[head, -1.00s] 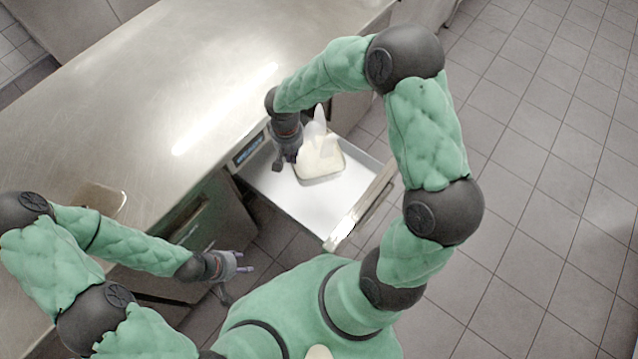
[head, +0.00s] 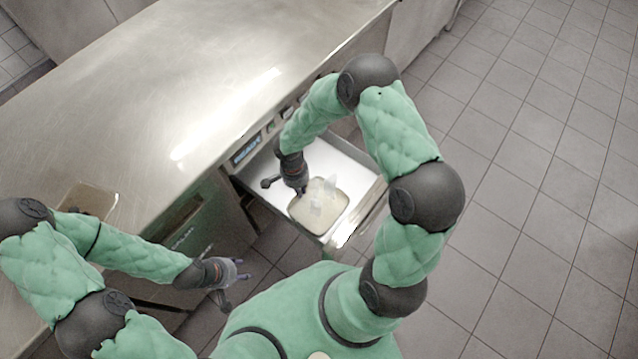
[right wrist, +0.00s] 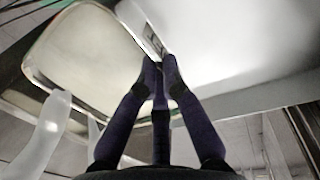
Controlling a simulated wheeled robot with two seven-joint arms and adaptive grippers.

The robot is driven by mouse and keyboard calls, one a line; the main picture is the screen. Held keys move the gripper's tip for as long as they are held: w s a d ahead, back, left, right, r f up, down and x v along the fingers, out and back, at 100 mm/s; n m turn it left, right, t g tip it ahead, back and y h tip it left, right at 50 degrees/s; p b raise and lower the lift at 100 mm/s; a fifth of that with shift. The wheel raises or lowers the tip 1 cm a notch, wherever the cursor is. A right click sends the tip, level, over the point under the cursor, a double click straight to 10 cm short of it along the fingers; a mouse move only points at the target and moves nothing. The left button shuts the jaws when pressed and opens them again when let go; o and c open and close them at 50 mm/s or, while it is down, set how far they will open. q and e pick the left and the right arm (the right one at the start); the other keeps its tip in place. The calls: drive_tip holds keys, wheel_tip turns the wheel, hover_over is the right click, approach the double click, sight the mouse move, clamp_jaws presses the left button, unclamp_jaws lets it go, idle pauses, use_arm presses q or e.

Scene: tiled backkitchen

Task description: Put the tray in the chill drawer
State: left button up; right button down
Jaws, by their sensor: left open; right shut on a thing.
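The tray (head: 333,222), pale with a thin rim, is over or in the near part of the open chill drawer (head: 335,158); its exact height above the drawer floor cannot be told. Whitish translucent items (head: 322,195) are on it. My right gripper (head: 301,190) is shut at the tray's left edge. In the right wrist view the right fingers (right wrist: 161,65) meet beside the rim, with the tray (right wrist: 85,55) at upper left and the pale drawer (right wrist: 235,45) at right. My left gripper (head: 236,283) is open and empty, left of the drawer.
A long steel counter (head: 130,110) runs above the drawer, with a small display (head: 246,149) on its front. A shallow pale container (head: 90,200) sits on the counter near my left arm. My right arm partly covers the drawer front. Tiled floor (head: 530,200) is clear at right.

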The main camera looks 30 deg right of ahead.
drive_tip(key=shift+w+d+f+b, duration=0.7)
drive_tip(key=shift+w+d+f, duration=0.85)
drive_tip(key=shift+f, duration=0.55)
drive_tip(key=shift+w+d+f+b, duration=0.75)
drive_tip(key=shift+w+d+f, duration=0.85)
drive_tip(key=shift+f, duration=0.5)
drive_tip(key=shift+w+d+f+b, duration=0.7)
drive_tip(key=shift+w+d+f, duration=0.85)
drive_tip(key=shift+f, duration=0.55)
drive_tip(key=shift+f, duration=0.1)
drive_tip(key=c, duration=1.7)
unclamp_jaws()
drive_tip(key=o, duration=0.3)
